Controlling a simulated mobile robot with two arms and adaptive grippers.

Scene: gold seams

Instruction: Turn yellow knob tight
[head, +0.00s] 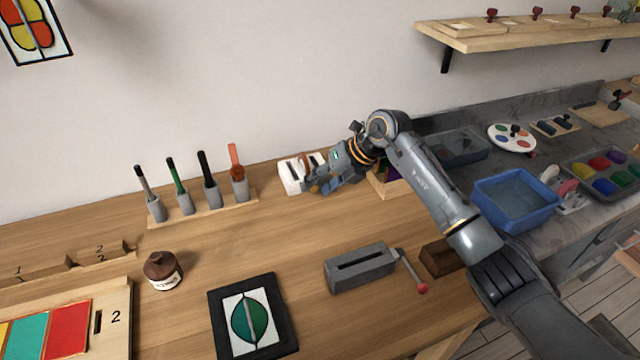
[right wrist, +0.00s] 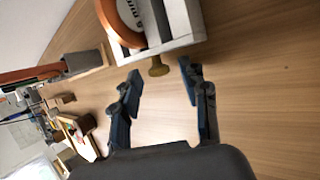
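The yellow knob (right wrist: 158,66) sticks out from the side of a white device (right wrist: 178,22) with an orange wheel (right wrist: 122,22), in the right wrist view. In the head view the white device (head: 292,176) stands on the wooden table near the wall, partly hidden by my right gripper (head: 318,184). The gripper's fingers are open in the right wrist view (right wrist: 161,80), one on each side of the knob. Gaps show between the fingers and the knob. My left gripper is not in the head view.
A rack of several handled tools (head: 205,210) stands left of the device. A grey block with a red-knobbed crank (head: 362,268), a dark bottle (head: 162,270) and a framed green leaf panel (head: 250,318) are nearer the front. A blue tub (head: 515,200) is at the right.

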